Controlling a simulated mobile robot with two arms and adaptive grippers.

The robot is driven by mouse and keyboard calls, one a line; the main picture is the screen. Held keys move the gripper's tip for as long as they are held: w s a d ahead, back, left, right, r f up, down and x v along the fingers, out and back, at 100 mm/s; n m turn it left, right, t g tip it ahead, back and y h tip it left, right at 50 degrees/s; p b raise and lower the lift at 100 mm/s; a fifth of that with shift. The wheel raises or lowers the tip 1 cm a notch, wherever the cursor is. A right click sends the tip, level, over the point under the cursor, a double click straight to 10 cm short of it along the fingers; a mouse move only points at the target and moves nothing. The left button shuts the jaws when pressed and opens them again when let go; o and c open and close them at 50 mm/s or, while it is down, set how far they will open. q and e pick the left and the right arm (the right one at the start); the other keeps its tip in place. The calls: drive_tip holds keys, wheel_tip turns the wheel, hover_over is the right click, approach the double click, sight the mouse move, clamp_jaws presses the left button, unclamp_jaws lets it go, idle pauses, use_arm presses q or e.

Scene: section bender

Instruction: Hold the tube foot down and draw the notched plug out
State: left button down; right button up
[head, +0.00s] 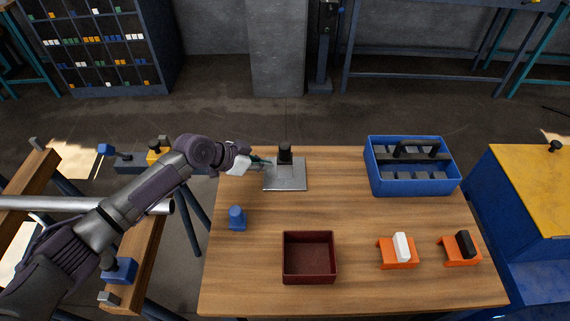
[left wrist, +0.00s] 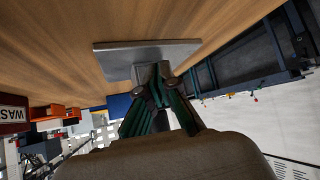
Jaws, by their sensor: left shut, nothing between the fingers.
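The tube foot (head: 285,183) is a flat grey metal plate at the back of the wooden table in the head view. A short upright piece stands on it, with the black plug (head: 285,153) at the top. The notch cannot be made out. My left gripper (head: 268,162) has dark green fingers and is just left of the upright piece, above the plate's left edge. In the left wrist view its shut fingers (left wrist: 158,85) point at the foot (left wrist: 185,46) and partly cover the upright piece. Contact cannot be told. My right gripper is not in view.
A blue cone-like part (head: 237,219) stands near the left edge. A dark red tray (head: 309,279) is at the front. Two orange holders (head: 398,262) (head: 461,260) carry a white and a black piece. A blue divided crate (head: 413,186) is at the back right. The table's middle is clear.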

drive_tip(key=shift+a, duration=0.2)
use_arm(q)
drive_tip(key=shift+f+b, duration=0.5)
drive_tip(key=shift+f, duration=0.1)
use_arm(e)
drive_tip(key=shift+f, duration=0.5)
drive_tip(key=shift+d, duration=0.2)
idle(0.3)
use_arm(q)
drive_tip(key=shift+s+f, duration=0.1)
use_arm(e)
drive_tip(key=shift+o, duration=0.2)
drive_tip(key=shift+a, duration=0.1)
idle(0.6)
